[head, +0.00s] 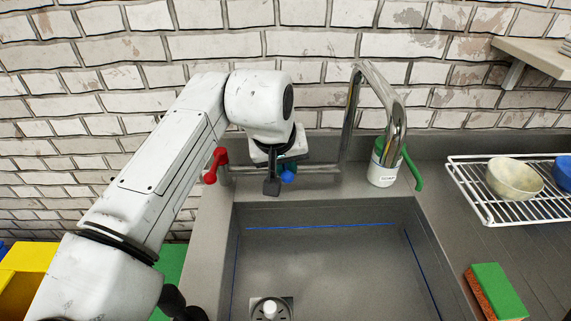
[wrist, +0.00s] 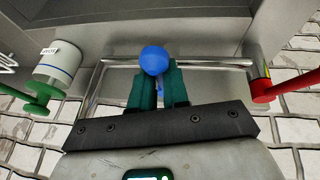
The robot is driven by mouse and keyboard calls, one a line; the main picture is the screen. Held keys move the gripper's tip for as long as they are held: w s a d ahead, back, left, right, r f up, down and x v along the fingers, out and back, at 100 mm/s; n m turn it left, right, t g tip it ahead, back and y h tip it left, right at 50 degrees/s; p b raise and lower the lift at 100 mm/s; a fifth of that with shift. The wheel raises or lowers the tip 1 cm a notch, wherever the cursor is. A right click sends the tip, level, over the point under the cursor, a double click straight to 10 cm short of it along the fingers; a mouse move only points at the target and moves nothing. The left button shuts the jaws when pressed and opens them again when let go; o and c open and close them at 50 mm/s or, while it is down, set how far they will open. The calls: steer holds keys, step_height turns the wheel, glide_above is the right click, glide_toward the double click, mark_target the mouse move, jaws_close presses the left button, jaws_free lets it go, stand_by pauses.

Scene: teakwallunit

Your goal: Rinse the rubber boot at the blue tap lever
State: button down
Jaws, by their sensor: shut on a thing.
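The blue tap lever (head: 288,176) sits on the chrome tap pipe behind the sink. It ends in a round blue knob (wrist: 154,60), seen in the wrist view. My gripper (wrist: 159,88) is shut on the blue lever, with its green fingers on either side just below the knob. In the head view my gripper (head: 281,168) is over the back edge of the sink and its wrist partly hides the lever. The chrome spout (head: 394,100) rises to the right. No rubber boot is in view, and no running water shows.
A red lever (head: 212,168) is left of my gripper. A white cylinder (head: 382,171) with a green lever (head: 413,170) is to the right. The sink basin (head: 330,265) looks empty apart from its drain. A rack with bowls (head: 514,178) and a sponge (head: 497,291) lie right.

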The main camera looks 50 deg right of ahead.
steer(key=shift+s+f, duration=0.1)
steer(key=shift+s, duration=0.05)
steer(key=shift+s+d+n+p, duration=0.1)
steer(key=shift+d+n+p, duration=0.05)
steer(key=shift+n+p, duration=0.2)
steer(key=shift+s+d+f+n, duration=0.1)
steer(key=shift+s+d+n, duration=0.1)
steer(key=shift+n, duration=0.15)
steer(key=c, duration=1.1)
jaws_free()
steer(key=shift+t, duration=0.3)
steer(key=v, duration=1.1)
steer(key=shift+w+d, duration=0.15)
